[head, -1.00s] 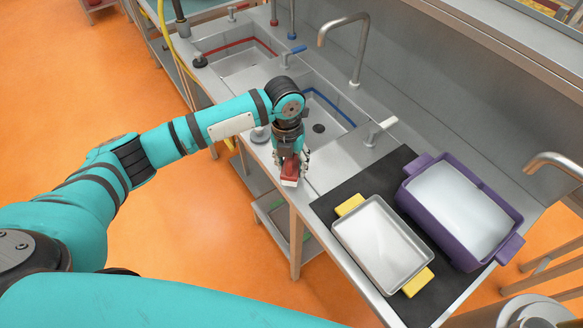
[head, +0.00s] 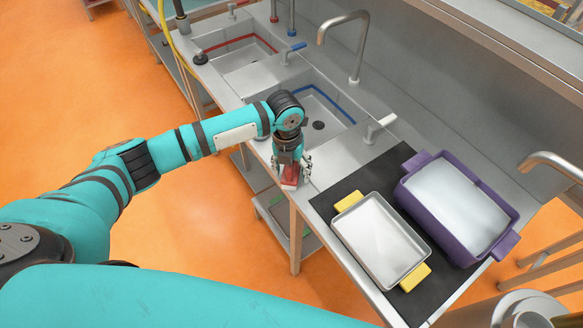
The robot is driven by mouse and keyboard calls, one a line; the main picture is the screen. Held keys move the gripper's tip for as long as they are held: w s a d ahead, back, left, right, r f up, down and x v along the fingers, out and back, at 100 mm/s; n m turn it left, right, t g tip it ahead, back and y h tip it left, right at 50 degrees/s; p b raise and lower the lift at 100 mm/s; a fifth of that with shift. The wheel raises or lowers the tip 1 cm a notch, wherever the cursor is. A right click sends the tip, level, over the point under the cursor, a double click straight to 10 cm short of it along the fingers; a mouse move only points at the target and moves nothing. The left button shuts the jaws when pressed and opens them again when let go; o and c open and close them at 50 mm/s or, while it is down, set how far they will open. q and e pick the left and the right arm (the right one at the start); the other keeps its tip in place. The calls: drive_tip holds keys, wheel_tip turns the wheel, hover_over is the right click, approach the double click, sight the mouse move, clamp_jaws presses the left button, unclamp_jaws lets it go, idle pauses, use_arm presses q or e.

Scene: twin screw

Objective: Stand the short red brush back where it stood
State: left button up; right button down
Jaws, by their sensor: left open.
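The short red brush (head: 290,177) is at the front edge of the steel counter, in front of the blue-lined sink. It looks upright, but its lower end is small and its contact with the counter is hard to make out. My left gripper (head: 291,170) points down over the brush. Its fingers are spread, one on each side of the brush, and its palm hides the brush's top. My right gripper is out of view.
A black mat (head: 345,188) to the right carries a grey tray with yellow handles (head: 341,232) and a purple tub (head: 418,208). A small tap (head: 378,128) and a tall faucet (head: 357,60) stand behind. Bare counter lies between brush and mat.

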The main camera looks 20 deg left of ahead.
use_arm(q)
drive_tip(key=shift+r, duration=0.25)
drive_tip(key=r+b, duration=0.1)
drive_tip(key=r, duration=0.2)
drive_tip(key=r+b, duration=0.1)
drive_tip(key=r, duration=0.3)
drive_tip(key=r+b, duration=0.1)
drive_tip(key=r, duration=0.2)
drive_tip(key=shift+a+r, duration=0.25)
drive_tip(key=shift+a, duration=0.1)
drive_tip(key=shift+r, duration=0.65)
